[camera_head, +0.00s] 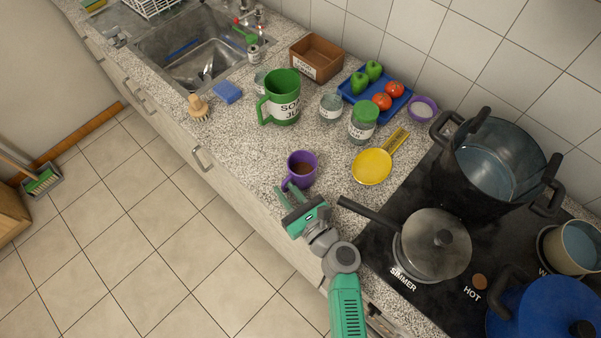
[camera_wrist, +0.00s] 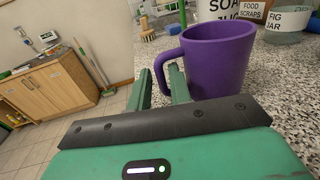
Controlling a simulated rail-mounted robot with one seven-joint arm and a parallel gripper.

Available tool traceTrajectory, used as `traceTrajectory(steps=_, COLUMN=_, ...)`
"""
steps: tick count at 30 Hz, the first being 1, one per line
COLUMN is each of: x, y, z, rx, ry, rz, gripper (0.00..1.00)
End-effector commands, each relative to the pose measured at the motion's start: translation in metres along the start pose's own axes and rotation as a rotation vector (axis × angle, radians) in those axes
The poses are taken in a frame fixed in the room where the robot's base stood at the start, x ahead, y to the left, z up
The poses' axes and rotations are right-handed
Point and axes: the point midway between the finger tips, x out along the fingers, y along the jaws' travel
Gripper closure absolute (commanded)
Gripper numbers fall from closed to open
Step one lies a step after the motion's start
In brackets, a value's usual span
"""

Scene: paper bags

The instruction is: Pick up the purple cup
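The purple cup (camera_head: 301,170) stands upright on the granite counter near its front edge, with brown contents visible inside. Its handle points toward the front-left. In the wrist view the cup (camera_wrist: 220,60) fills the upper right, with its handle on the left side. My green gripper (camera_head: 290,192) is at the handle side of the cup. In the wrist view its two fingers (camera_wrist: 160,84) are apart, one on either side of the handle's outer bar. The right finger appears to overlap the handle opening. Whether either finger touches the handle cannot be told.
A green soap jug (camera_head: 282,98) stands behind the cup. A yellow spoon rest (camera_head: 372,167) lies to its right. A lidded pan (camera_head: 436,245) is on the stove, its handle (camera_head: 367,213) reaching toward my arm. The counter directly left of the jug holds a brush (camera_head: 198,108).

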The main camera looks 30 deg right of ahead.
Motion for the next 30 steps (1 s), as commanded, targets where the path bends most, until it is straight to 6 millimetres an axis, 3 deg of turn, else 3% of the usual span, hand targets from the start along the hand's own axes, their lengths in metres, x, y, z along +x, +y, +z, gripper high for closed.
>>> traceTrajectory(steps=3, x=0.023, y=0.000, z=-0.001, rx=-0.001, ry=-0.001, rz=0.001, gripper=0.80)
traceTrajectory(steps=7, x=0.034, y=0.000, z=-0.001, rx=-0.001, ry=0.001, rz=0.000, gripper=0.80)
traceTrajectory(steps=13, x=0.035, y=0.000, z=0.000, rx=-0.001, ry=0.000, rz=0.000, gripper=0.80)
traceTrajectory(steps=17, x=0.035, y=0.000, z=0.000, rx=-0.001, ry=0.000, rz=0.000, gripper=1.00)
traceTrajectory(steps=30, x=0.035, y=0.000, z=0.009, rx=0.000, ry=-0.001, rz=0.000, gripper=1.00)
